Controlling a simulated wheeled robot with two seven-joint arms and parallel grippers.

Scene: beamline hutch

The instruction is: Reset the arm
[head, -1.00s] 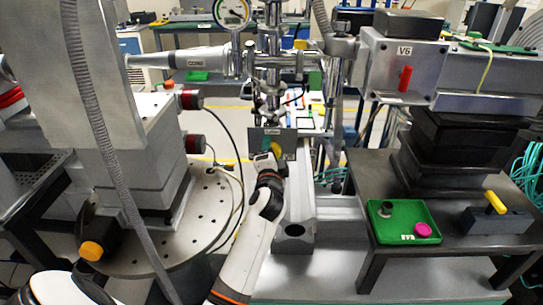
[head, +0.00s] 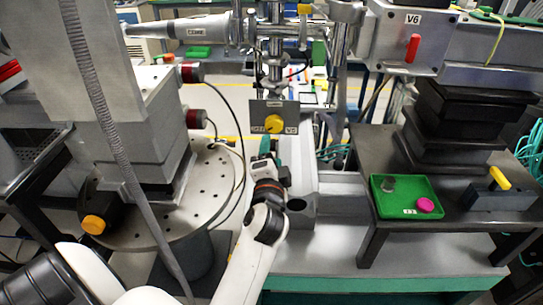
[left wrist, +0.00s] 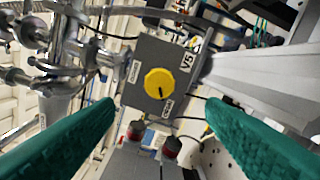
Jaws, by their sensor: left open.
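My left arm reaches up from the bottom of the head view. The panel carries a round yellow knob (head: 274,124). In the left wrist view, my two green fingers (left wrist: 160,125) are wide apart with nothing between them. The yellow knob (left wrist: 160,84) is ahead of them, and the fingers do not touch it. A dark pointer line shows on the knob's face. My right gripper is not in view.
A green tray (head: 404,211) with a grey cylinder (head: 388,184) and a pink disc (head: 425,205) is on the right table. A box marked V6 (head: 405,35) has a red handle (head: 413,47). A round perforated plate (head: 200,215) is left of my arm.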

